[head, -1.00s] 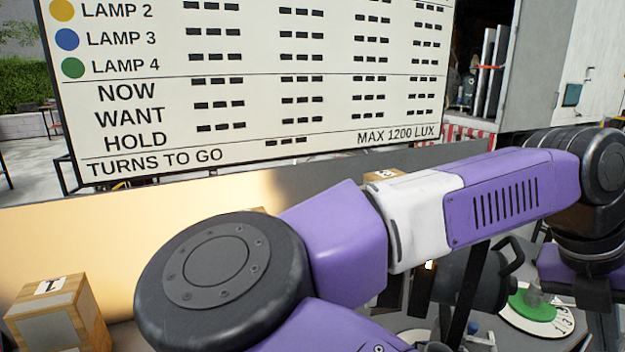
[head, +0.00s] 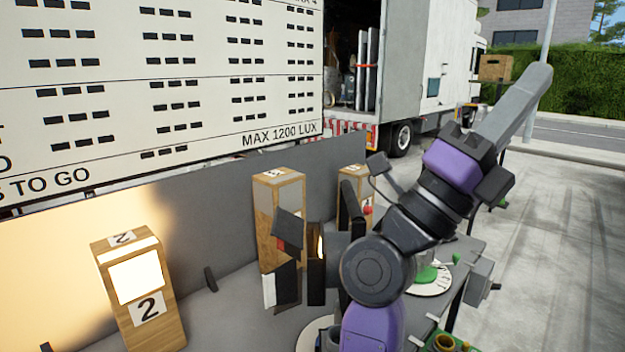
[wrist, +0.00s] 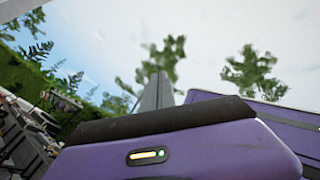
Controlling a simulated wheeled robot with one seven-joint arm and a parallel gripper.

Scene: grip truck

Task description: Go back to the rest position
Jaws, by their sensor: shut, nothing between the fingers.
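My gripper (head: 542,74) is at the upper right of the head view, raised above the right end of the bench. Its long grey fingers are together and empty, pointing up and to the right. The purple and black wrist is below them. In the wrist view the closed fingers (wrist: 158,90) stand up against the sky, beyond the purple hand housing with a small lit strip. The gripper touches nothing that I can see.
A grey bench (head: 235,312) carries a lit wooden box marked 2 (head: 147,318) and another wooden box (head: 279,178). A green-centred dial (head: 432,290) lies near my arm. A large board (head: 250,125) and a truck (head: 425,70) stand behind. Open pavement (head: 570,230) is on the right.

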